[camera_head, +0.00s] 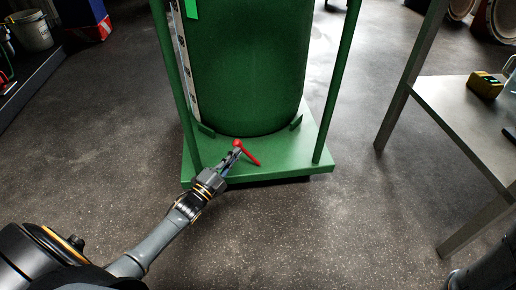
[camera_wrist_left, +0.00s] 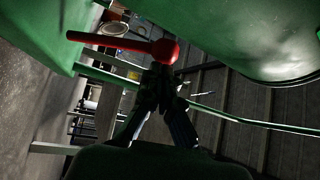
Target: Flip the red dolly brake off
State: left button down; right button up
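The red brake lever (camera_head: 248,155) is on the green dolly (camera_head: 280,165), near its front edge. It has a round knob at its upper left end and a thin bar slanting down to the right. My left gripper (camera_head: 233,155) reaches in from the lower left, with its fingertips at the knob. In the left wrist view the lever (camera_wrist_left: 120,43) lies nearly level, with its knob just beyond the fingertips (camera_wrist_left: 162,74). The fingers come together at their tips, with nothing visibly held between them. I cannot tell whether they touch the knob. My right gripper is not in view.
A large green drum (camera_head: 250,70) stands on the dolly between green uprights (camera_head: 340,80). A metal table (camera_head: 465,115) with a yellow device (camera_head: 485,85) stands at the right. The floor in front of the dolly is clear.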

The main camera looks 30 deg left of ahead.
pick_arm(q)
jog(key=v, duration=1)
jog(key=shift+d, duration=0.15)
